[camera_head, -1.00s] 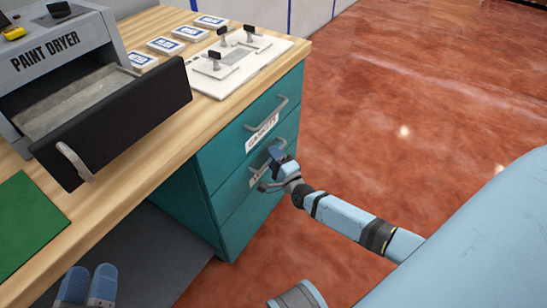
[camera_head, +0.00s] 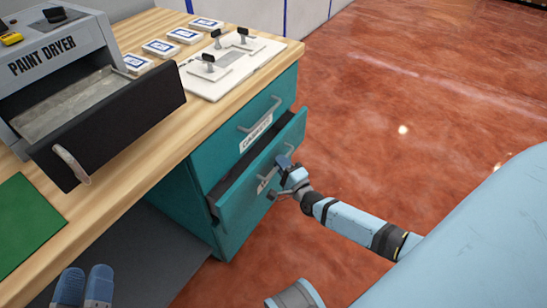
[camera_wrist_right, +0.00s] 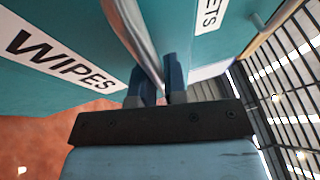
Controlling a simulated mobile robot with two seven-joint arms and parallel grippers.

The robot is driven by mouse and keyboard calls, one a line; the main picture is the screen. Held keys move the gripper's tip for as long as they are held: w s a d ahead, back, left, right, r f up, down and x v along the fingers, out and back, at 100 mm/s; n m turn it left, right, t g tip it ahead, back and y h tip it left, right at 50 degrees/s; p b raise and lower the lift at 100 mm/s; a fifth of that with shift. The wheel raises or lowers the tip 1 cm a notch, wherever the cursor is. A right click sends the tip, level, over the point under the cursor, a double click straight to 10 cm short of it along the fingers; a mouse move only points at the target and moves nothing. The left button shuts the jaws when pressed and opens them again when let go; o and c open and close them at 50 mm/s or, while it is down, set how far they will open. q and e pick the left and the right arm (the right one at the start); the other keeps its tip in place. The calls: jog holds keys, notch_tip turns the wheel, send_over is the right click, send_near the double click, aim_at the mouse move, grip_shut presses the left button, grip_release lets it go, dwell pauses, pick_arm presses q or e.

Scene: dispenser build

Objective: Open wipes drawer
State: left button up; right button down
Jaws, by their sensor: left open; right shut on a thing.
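The wipes drawer (camera_head: 258,182) is the teal lower drawer of the cabinet under the bench. It stands partly open, with a dark gap along its top. My right gripper (camera_head: 286,163) is at its front, shut on the drawer's metal handle. In the right wrist view the grey handle bar (camera_wrist_right: 138,45) runs between the two blue fingers (camera_wrist_right: 158,82), beside the label reading WIPES (camera_wrist_right: 60,62). The inside of the drawer is mostly hidden. My left gripper (camera_head: 84,287) is at the bottom left of the head view, open and empty, away from the drawer.
The upper drawer (camera_head: 258,120) is shut, with its own handle. A paint dryer (camera_head: 60,70) with its dark-fronted tray (camera_head: 110,125) pulled out stands on the wooden bench (camera_head: 150,165). A white board with black-topped clamps (camera_head: 225,75) lies at the bench end. Red floor right is clear.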

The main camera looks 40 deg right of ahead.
pick_arm(q)
jog(key=f+y+p, duration=0.1)
jog(key=p, duration=0.1)
jog(key=a+f+g+y+p, duration=0.1)
jog(key=s+a+f+g+y+p, duration=0.1)
jog(key=f+p, duration=0.1)
jog(key=shift+a+n+p, duration=0.2)
jog(key=shift+n+p, duration=0.1)
jog(key=shift+p, duration=0.05)
pick_arm(e)
jog(key=s+d, duration=0.4)
jog(key=s, duration=0.7)
jog(key=s+d, duration=0.5)
jog(key=s, duration=0.7)
jog(key=shift+s+d, duration=0.15)
jog(key=shift+d, duration=0.15)
jog(key=c, duration=1.2)
grip_release()
